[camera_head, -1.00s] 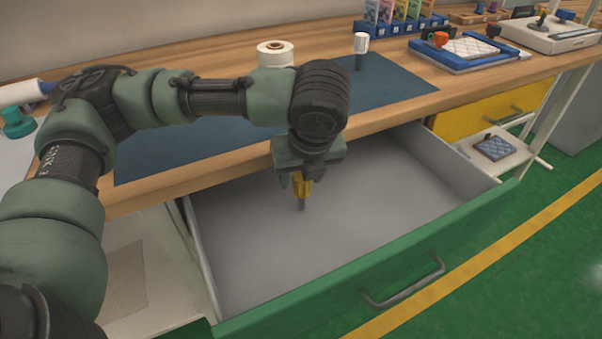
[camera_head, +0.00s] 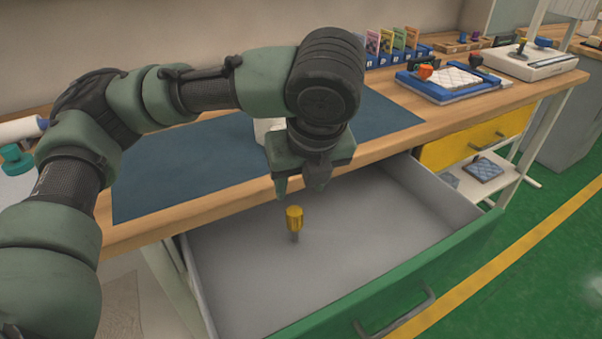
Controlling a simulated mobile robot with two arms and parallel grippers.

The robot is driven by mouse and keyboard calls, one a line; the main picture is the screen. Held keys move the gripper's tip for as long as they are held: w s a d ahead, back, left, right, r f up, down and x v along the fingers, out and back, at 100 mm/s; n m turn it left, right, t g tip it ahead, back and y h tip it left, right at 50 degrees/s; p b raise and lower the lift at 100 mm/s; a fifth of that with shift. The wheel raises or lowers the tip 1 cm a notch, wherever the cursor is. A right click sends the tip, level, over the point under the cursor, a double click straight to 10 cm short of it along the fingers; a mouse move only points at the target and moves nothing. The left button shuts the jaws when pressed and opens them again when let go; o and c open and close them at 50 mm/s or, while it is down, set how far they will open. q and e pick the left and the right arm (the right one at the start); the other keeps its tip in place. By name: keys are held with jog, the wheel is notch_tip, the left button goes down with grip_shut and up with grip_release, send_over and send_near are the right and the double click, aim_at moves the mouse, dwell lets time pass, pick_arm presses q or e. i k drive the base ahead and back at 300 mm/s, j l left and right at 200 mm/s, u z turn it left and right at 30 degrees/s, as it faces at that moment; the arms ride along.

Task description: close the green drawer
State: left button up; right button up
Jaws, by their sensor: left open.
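The green drawer (camera_head: 440,262) is pulled out from under the wooden workbench, with its grey inside showing. Its dark handle (camera_head: 398,312) is on the green front at the bottom of the view. A small yellow-topped object (camera_head: 294,218) stands upright inside the drawer. My left gripper (camera_head: 300,192) is above the drawer near the bench edge, pointing down, open and empty. It is above the yellow-topped object and apart from it. My right gripper is not in view.
A blue mat (camera_head: 190,170) lies on the workbench (camera_head: 455,112), with a white roll partly hidden behind my left gripper. A blue tray (camera_head: 450,85) is farther right. A yellow drawer (camera_head: 480,138) is shut beside the open one.

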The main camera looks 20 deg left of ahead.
aim_at(378, 235)
jog(key=k, duration=1)
